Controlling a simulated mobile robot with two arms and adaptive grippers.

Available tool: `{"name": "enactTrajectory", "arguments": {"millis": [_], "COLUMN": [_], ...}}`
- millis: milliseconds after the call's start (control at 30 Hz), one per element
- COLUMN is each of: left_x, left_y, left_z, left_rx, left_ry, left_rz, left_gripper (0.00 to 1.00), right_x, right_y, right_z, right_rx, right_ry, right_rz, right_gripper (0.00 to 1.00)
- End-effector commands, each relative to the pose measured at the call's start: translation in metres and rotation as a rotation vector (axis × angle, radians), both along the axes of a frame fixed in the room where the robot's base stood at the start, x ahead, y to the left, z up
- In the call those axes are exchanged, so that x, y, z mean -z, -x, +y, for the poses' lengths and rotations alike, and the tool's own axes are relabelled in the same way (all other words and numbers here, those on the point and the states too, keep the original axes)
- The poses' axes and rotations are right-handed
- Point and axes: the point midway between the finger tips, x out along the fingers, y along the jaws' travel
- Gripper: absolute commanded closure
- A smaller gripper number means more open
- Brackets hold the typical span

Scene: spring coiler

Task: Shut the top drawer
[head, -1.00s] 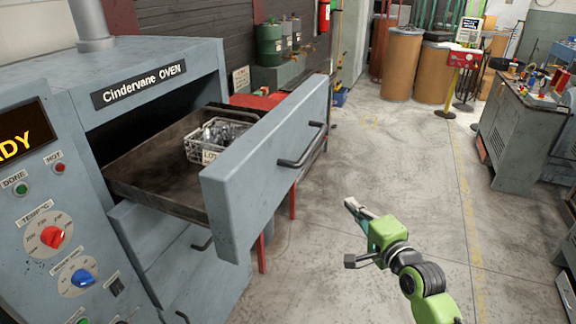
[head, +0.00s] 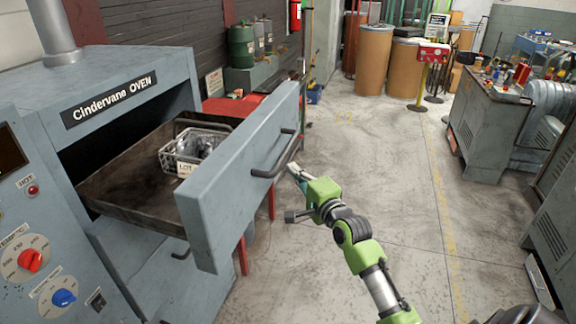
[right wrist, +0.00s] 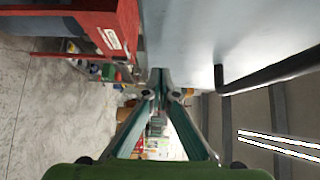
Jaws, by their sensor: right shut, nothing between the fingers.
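The top drawer (head: 243,165) of the grey-blue Cindervane oven (head: 165,80) is pulled far out. Its front panel has a dark bar handle (head: 272,168). Inside the brown drawer tray is a wire basket (head: 172,160) of metal parts with a "LOT" tag. My right gripper (head: 294,168) is beside the right end of the handle, in front of the panel. Its fingers are together and empty. In the right wrist view the closed fingertips (right wrist: 159,76) lie by the panel (right wrist: 185,35), with the handle (right wrist: 270,72) to the right. I cannot tell if they touch. My left gripper is out of view.
A red table (head: 225,105) stands behind the drawer. The concrete floor (head: 385,160) to the right is open. A grey workbench (head: 490,125) with tools stands at the right; brown drums (head: 373,52) are at the back.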

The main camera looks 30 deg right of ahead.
Motion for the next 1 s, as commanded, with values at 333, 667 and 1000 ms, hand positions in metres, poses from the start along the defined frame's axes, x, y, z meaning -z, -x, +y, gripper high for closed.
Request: {"name": "enactTrajectory", "arguments": {"millis": [333,667,1000], "left_x": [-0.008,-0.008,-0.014], "left_y": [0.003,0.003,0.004], "left_z": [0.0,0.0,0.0], "left_rx": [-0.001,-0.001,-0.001], "left_ry": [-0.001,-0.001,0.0], "left_rz": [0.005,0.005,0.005], "left_gripper": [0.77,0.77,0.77], "right_x": [0.0,-0.001,-0.003], "right_y": [-0.014,-0.016,-0.051], "right_z": [0.012,0.013,0.045], "right_rx": [0.002,0.001,-0.002], "right_ry": [0.001,0.0,-0.006], "right_rz": [-0.001,-0.002,-0.004], "right_gripper": [1.0,1.0,1.0]}}
